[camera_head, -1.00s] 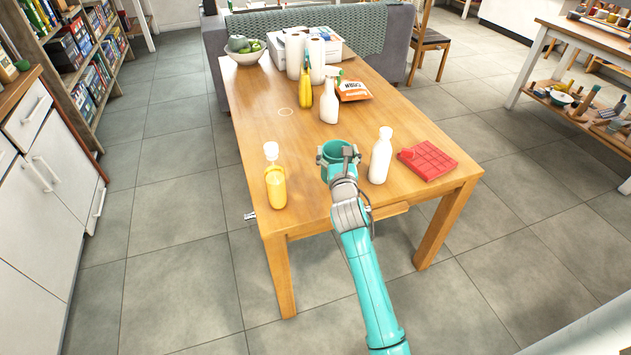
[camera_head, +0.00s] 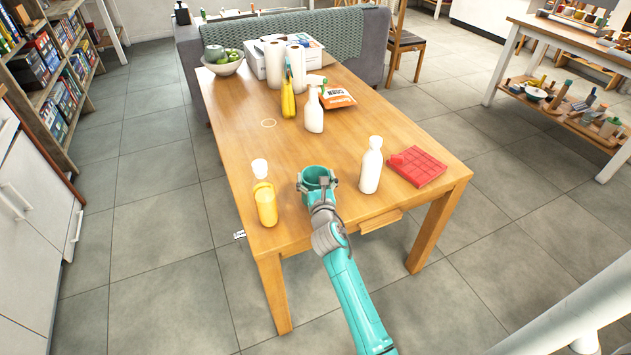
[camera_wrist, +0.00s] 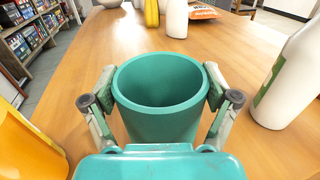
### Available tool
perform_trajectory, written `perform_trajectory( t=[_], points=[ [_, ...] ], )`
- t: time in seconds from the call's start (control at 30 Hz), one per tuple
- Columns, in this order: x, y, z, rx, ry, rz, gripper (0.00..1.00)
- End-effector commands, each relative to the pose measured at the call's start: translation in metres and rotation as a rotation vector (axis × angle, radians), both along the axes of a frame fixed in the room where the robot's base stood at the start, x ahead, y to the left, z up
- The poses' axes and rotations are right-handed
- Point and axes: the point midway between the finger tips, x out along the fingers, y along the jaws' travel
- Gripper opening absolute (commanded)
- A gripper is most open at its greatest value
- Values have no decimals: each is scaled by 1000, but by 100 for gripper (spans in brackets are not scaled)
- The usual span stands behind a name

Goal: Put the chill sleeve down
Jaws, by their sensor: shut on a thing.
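The chill sleeve (camera_head: 317,174) is a teal, open-topped cylinder near the table's front edge. It also shows in the wrist view (camera_wrist: 162,97), upright and empty inside as far as I can see. My gripper (camera_wrist: 161,100) is shut on it, one finger pressed on each side. In the head view my gripper (camera_head: 318,187) reaches in from the front. The sleeve's base is hidden in the head view, and I cannot tell whether it touches the table.
A yellow bottle (camera_head: 265,204) stands left of the sleeve and a white bottle (camera_head: 371,167) close on its right. A red tray (camera_head: 419,167) lies farther right. A white spray bottle (camera_head: 314,112) stands behind.

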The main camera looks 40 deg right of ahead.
Motion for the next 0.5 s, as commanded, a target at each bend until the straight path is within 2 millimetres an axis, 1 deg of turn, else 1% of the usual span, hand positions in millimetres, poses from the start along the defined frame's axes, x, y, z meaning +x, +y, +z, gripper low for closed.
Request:
perform_trajectory(
  t=[0.03, 0.13, 0.5],
  points=[
    [0, 0, -5, -2, 1, 0, 20],
    [0, 0, -12, -1, 1, 1, 20],
    [0, 0, -15, 0, 0, 1, 20]
  ],
)
